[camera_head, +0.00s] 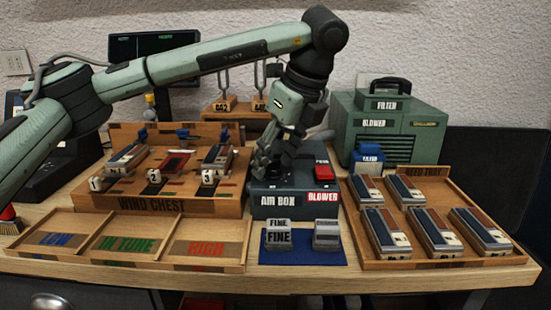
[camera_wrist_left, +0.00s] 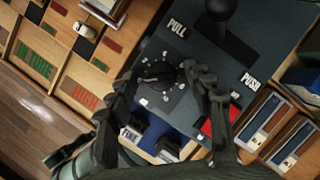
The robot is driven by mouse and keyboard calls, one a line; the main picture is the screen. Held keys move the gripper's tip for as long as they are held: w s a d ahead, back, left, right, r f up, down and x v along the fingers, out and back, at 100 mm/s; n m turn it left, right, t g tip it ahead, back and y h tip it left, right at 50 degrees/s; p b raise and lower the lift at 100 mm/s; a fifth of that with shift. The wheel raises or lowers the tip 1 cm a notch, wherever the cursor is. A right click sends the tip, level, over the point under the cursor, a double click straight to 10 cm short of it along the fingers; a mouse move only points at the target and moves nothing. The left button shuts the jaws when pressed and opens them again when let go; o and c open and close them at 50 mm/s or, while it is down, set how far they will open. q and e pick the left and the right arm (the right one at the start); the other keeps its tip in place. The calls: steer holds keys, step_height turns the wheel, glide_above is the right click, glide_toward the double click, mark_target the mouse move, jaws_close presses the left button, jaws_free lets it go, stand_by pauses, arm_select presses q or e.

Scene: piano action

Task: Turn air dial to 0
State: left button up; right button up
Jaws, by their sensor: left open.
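The air dial (camera_wrist_left: 157,74) is a round black knob with pale marks around it, on top of the dark box (camera_head: 290,200) with the front label and a red BLOWER label. I cannot read the marks or tell which one the dial points at. My left gripper (camera_head: 268,160) is over the left part of this box and hides the dial in the head view. In the left wrist view the left gripper (camera_wrist_left: 160,80) is open, with one finger on each side of the dial. I cannot tell whether the fingers touch it. My right gripper is not in view.
A red switch (camera_head: 323,172) is right of the dial. A black ball-topped lever (camera_wrist_left: 220,8) stands behind it between PULL and PUSH labels. The wind chest (camera_head: 150,203) is at left, the reed tray (camera_head: 372,264) at right, and a blue mat (camera_head: 303,256) in front.

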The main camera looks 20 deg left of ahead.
arm_select(q)
steer(key=v, duration=1.2)
steer(key=shift+s+d+f, duration=0.1)
